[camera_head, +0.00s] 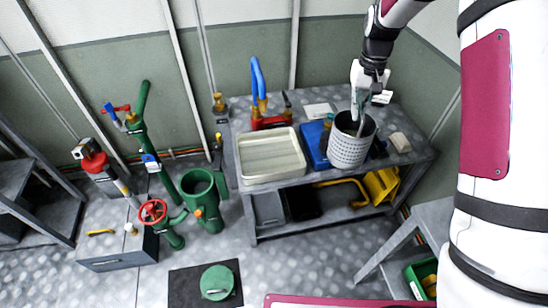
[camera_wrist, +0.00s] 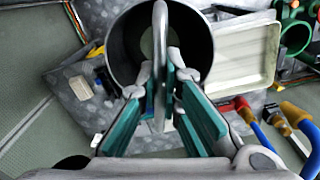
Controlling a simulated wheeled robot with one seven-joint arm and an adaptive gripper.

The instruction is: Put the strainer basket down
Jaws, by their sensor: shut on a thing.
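The strainer basket (camera_head: 347,150) is a light grey perforated cylinder with an open top, upright over the right part of the grey workbench (camera_head: 223,135). My gripper (camera_head: 362,106) is above it, shut on its handle. In the wrist view the basket (camera_wrist: 118,45) shows from above as a dark round opening. Its looped handle (camera_wrist: 160,20) runs between the two teal-padded fingers of my gripper (camera_wrist: 160,80). The basket hides the bench under it, and I cannot tell whether its bottom touches the bench.
A cream tray (camera_head: 270,156) lies left of the basket, with a blue case (camera_head: 312,143) between them. A small beige block (camera_head: 400,142) is at right. A green open-topped housing (camera_head: 203,197) stands left of the bench.

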